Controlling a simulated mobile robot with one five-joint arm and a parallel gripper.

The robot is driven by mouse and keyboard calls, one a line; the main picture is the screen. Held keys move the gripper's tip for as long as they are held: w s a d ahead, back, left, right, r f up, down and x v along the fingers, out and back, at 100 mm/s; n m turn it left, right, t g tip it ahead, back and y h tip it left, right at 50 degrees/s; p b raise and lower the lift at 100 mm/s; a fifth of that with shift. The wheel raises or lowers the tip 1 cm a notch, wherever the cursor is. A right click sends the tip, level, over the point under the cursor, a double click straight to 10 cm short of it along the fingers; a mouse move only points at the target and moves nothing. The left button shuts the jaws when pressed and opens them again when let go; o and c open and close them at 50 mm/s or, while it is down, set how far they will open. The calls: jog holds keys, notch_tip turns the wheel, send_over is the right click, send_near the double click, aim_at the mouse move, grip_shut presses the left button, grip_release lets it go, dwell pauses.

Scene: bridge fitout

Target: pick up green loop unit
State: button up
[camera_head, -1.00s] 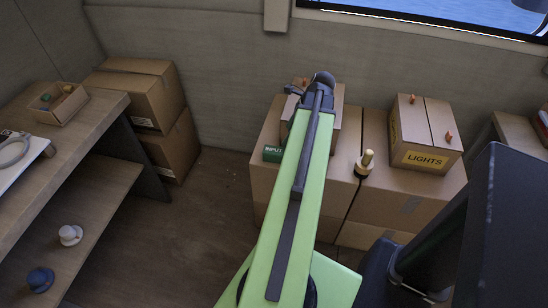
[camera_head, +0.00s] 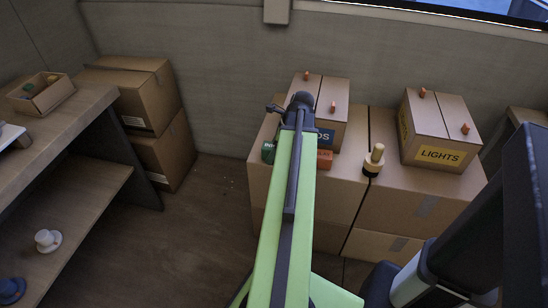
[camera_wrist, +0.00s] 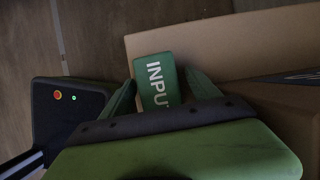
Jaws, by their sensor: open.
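A green block with white lettering reading INPUT (camera_wrist: 157,80) lies at the edge of a cardboard box in the wrist view. It also shows in the head view as a small green block (camera_head: 268,152), partly hidden by my arm. My gripper (camera_wrist: 161,88) is open, with one dark green finger on each side of the block. I cannot tell whether the fingers touch it. No loop shape is visible on the block from here.
The block's cardboard box (camera_head: 345,180) also bears an orange block (camera_head: 324,159), a lettered carton (camera_head: 325,100) and a wooden-knobbed piece (camera_head: 374,160). A LIGHTS carton (camera_head: 440,130) stands at right. A wooden shelf (camera_head: 85,185) is at left, with open floor (camera_head: 190,240) between.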

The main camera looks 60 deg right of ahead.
grip_shut()
dwell(0.5)
jog(key=shift+p, duration=0.3)
